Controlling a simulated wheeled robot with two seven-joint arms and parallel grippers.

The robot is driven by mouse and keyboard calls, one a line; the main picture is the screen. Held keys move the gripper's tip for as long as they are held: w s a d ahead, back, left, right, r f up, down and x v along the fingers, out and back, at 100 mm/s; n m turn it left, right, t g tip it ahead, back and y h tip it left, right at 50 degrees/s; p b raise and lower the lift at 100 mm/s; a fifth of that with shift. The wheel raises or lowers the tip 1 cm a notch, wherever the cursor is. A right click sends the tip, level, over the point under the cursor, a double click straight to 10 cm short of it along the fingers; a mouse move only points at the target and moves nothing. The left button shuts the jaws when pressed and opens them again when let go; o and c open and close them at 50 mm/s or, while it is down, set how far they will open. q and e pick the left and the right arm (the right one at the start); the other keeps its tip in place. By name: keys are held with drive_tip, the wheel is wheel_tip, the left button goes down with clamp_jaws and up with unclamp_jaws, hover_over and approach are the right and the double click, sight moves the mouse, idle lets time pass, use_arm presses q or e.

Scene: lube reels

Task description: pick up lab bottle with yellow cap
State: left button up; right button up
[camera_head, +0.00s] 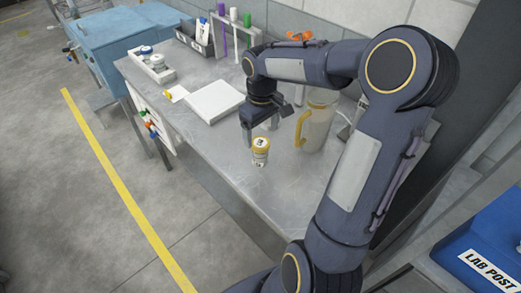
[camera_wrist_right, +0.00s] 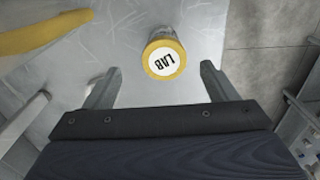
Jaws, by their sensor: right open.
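The lab bottle with a yellow cap (camera_head: 261,150) stands upright on the metal table near its front edge. In the right wrist view its cap (camera_wrist_right: 164,60), marked LAB, lies just beyond the gap between the fingertips. My left gripper is not in view.
A pitcher with a yellow handle (camera_head: 317,125) stands right of the bottle. A white slab (camera_head: 214,102), a white tray with small jars (camera_head: 150,68) and a rack of tubes (camera_head: 240,35) are farther back on the table (camera_head: 215,150). The table's front edge is close to the bottle.

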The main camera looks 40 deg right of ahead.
sight(260, 142)
drive_tip(key=f, duration=0.2)
drive_tip(key=f+p, duration=0.1)
drive_tip(key=f, duration=0.4)
drive_tip(key=shift+a+f, duration=0.25)
drive_tip(key=c, duration=1.2)
